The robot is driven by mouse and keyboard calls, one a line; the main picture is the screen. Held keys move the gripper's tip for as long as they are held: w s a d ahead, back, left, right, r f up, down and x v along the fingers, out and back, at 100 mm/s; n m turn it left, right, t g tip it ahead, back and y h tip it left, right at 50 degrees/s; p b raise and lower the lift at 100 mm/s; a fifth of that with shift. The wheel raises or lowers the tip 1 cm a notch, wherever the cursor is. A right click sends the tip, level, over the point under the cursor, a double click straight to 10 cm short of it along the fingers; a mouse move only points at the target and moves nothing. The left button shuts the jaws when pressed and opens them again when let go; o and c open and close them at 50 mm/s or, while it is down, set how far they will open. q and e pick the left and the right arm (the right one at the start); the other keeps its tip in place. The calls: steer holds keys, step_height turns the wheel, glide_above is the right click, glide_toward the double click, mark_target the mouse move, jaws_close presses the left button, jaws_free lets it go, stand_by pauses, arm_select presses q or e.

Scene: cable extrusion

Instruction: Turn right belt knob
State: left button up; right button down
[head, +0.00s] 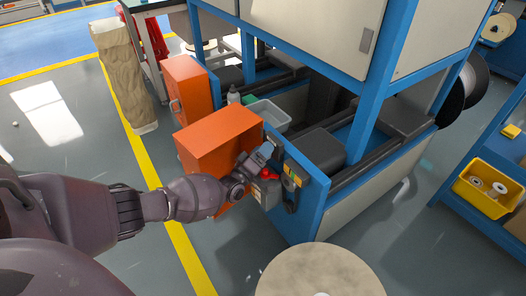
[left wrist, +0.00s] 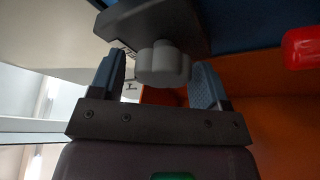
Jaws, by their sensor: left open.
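In the left wrist view a grey lobed knob (left wrist: 163,66) sticks out below a dark housing (left wrist: 155,22). My left gripper (left wrist: 158,73) is open, with one blue-grey finger on each side of the knob. I cannot tell whether either finger touches it. In the head view my left gripper (head: 258,160) is at the near end of the blue-framed machine (head: 303,205), and the grey knob cannot be made out there. A red part (head: 267,174) is close to the gripper; a red rounded part (left wrist: 304,47) also shows at the right in the left wrist view. My right gripper is not in view.
A pale round top (head: 320,272) is at the bottom. A blue shelf with a yellow bin (head: 482,187) stands right. Open floor lies left.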

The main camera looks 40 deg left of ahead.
arm_select(q)
steer(key=shift+c, duration=0.2)
steer(key=c, duration=0.9)
steer(key=shift+f+m, duration=0.1)
steer(key=shift+m, duration=0.2)
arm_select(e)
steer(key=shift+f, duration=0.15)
arm_select(q)
steer(key=shift+f+m+t+h+b, duration=0.1)
steer(key=shift+m+t+h+b, duration=0.2)
steer(key=shift+m+b, duration=0.5)
steer(key=m+h, duration=0.1)
steer(key=m, duration=0.2)
steer(key=shift+s+d, duration=0.1)
steer(key=shift+d+r+m+h+b, duration=0.1)
steer(key=shift+r+m+h+b, duration=0.1)
steer(key=shift+m+h+b, duration=0.75)
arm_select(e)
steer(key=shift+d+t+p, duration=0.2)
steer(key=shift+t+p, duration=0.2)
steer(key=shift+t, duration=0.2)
arm_select(q)
steer(key=shift+r+m, duration=0.1)
steer(key=shift+m, duration=0.45)
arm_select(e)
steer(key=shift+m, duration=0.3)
